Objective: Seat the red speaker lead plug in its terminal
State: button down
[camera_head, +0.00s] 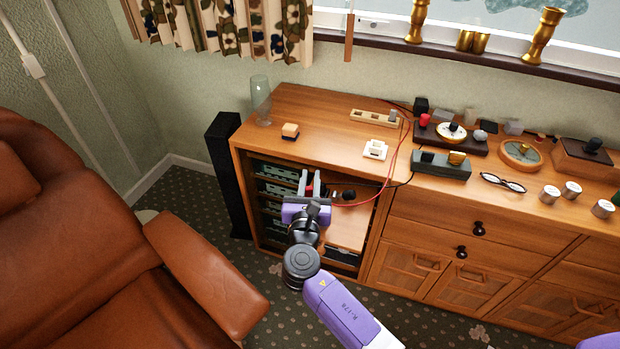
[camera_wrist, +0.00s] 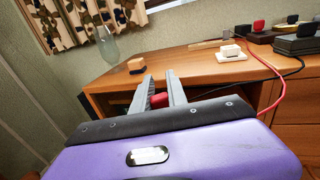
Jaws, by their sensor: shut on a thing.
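My gripper (camera_head: 310,182) is at the open front of the wooden cabinet, below the top's front edge. Its two grey fingers are shut on the red plug (camera_wrist: 159,100), which sits between them in the wrist view. In the head view only a little red shows between the fingers. The red lead (camera_head: 387,176) hangs from the cabinet top and runs down into the open bay towards my gripper; it also shows at the right of the wrist view (camera_wrist: 281,88). I cannot make out the red terminal, and whether the plug touches anything is hidden.
Shelved units (camera_head: 275,171) fill the bay's left side. A dark round thing (camera_head: 349,195) is right of my gripper. Above are a glass vase (camera_head: 261,100), a small wooden block (camera_head: 290,131) and a white block (camera_head: 375,149). A brown leather armchair (camera_head: 85,240) stands at left.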

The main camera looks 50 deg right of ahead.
aim_at(310, 194)
jog(key=shift+f+b, duration=2)
jog(key=shift+f, duration=0.9)
jog(key=shift+p, duration=0.55)
jog(key=shift+f+b, duration=1.1)
jog(key=shift+f, duration=0.45)
jog(key=c, duration=1.2)
grip_release()
jog(key=shift+c, duration=0.2)
jog(key=v, duration=0.7)
jog(key=shift+s+a+p, duration=0.25)
jog(key=shift+a+p, duration=0.05)
jog(key=shift+p, duration=0.15)
